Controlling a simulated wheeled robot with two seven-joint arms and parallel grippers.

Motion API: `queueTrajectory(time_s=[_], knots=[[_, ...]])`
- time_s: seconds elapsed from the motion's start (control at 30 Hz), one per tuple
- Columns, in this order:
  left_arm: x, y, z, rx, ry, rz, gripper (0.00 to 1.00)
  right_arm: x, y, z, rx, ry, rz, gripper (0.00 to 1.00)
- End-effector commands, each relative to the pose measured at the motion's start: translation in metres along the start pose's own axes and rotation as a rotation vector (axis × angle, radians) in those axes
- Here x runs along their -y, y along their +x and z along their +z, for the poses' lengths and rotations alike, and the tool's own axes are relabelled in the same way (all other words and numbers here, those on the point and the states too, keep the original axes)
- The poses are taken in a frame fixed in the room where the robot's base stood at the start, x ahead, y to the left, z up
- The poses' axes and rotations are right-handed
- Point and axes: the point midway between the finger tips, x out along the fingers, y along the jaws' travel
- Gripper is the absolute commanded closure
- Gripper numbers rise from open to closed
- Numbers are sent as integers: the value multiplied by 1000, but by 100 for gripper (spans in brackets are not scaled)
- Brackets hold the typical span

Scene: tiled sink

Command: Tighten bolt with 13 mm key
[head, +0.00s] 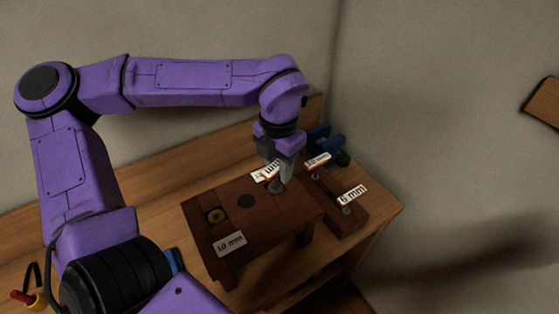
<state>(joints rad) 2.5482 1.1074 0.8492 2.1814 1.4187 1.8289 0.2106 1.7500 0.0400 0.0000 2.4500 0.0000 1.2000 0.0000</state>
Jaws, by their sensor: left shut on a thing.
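A dark wooden block (268,228) stands on the workbench, with a "10 mm" label on its near left part. It has a yellowish ringed hole (216,216), a dark round hole (245,201) and a grey round piece (276,188) at its far right. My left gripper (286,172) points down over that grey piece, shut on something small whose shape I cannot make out. A white tag (267,172) beside the fingers ends in "mm"; its number is unclear, so I cannot confirm a 13 mm key. My right gripper is out of view.
A lower wooden rack (338,203) at the right carries pieces with tags, one reading "6 mm" (353,194), another (317,160) hard to read. A blue vise-like tool (325,142) stands behind. A wall closes the back.

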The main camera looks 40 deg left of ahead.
Motion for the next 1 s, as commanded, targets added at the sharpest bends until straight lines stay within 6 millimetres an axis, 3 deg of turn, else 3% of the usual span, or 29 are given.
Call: queueTrajectory(time_s=[0.37,1.0], knots=[[1,-1,-1,0,17,-2,90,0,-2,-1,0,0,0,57],[-1,-3,-4,-2,248,-2,90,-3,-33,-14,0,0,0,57]])
